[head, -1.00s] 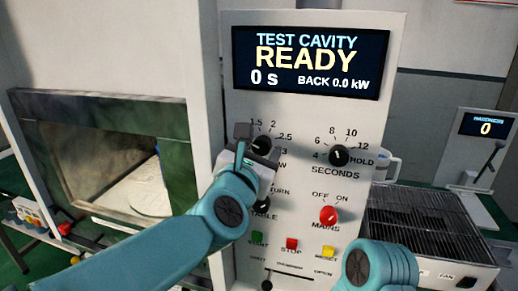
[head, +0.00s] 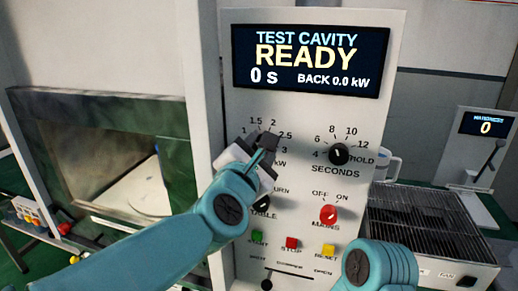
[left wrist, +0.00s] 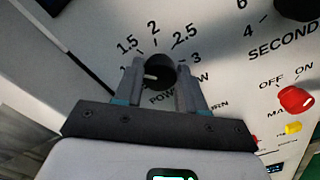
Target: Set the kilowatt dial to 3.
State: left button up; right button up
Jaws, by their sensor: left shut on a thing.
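The kilowatt dial (left wrist: 160,72) is a round black knob on the white panel, seen in the left wrist view with 1.5, 2, 2.5 and 3 printed around it. Its white mark shows on the left side of the knob, away from the 3. My left gripper (left wrist: 160,80) has one finger on each side of the knob and is shut on it. In the head view my left gripper (head: 262,145) covers most of the dial. My right forearm shows at the lower right of the head view, but its gripper is not in view.
The seconds dial (head: 339,154) is to the right, with the red mains knob (head: 328,214) below it. Green, red and yellow buttons (head: 291,243) sit low on the panel. The screen (head: 310,62) reads READY, 0 s, BACK 0.0 kW. An open cavity (head: 110,165) is at left.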

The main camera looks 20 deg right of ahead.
pick_arm(q)
jog(key=shift+a+f+m+p, duration=0.1)
jog(key=shift+m+p, duration=1.85)
jog(key=shift+m, duration=5.75)
jog(key=shift+f+m+p, duration=0.1)
jog(key=shift+m+p, duration=1.8)
jog(key=shift+m, duration=5.8)
jog(key=o, duration=1.1)
